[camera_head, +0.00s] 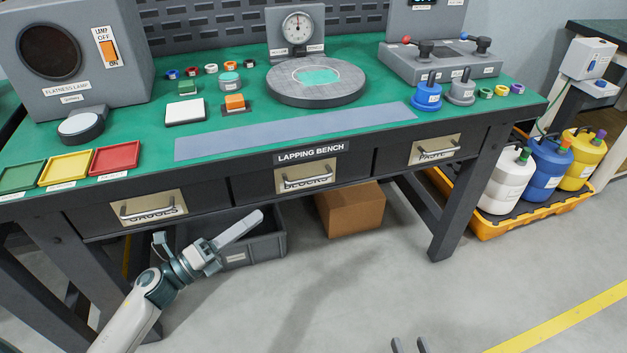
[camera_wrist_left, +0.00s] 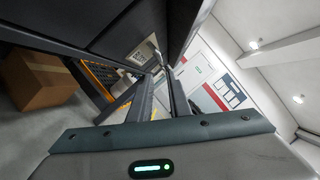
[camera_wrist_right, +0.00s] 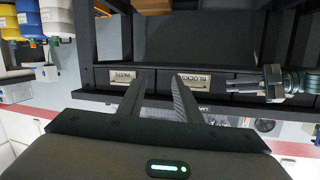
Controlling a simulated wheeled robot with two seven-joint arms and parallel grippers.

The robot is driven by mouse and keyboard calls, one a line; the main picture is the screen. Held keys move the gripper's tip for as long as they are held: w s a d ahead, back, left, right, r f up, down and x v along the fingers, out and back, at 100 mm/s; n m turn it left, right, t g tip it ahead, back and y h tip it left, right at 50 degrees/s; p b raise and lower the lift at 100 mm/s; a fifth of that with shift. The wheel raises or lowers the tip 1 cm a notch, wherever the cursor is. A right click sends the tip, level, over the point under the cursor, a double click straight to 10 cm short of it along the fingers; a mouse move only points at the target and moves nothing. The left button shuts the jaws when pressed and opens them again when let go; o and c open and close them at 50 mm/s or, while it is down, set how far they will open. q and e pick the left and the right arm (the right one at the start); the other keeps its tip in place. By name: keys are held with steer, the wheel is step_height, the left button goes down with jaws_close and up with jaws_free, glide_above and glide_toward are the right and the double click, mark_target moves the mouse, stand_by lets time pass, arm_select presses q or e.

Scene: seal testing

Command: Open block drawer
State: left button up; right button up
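The block drawer (camera_head: 270,185), labelled BLOCKS, is the middle drawer under the lapping bench. It is shut, with a bar handle (camera_head: 304,181) across its pale label plate. The drawer's label also shows upside down in the right wrist view (camera_wrist_right: 195,82). My left gripper (camera_head: 256,217) is in front of and below the drawer front, left of the handle and apart from it. Its fingers stand apart with nothing between them in the left wrist view (camera_wrist_left: 160,76). My right gripper (camera_head: 410,344) is open and empty at the bottom edge, well away from the bench.
A grey bin (camera_head: 240,253) and a cardboard box (camera_head: 350,208) sit beneath the bench. A yellow tray (camera_head: 480,222) with several containers stands at right. The floor in front is clear.

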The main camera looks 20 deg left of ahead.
mark_target(310, 179)
arm_select(q)
steer(key=shift+w, duration=0.1)
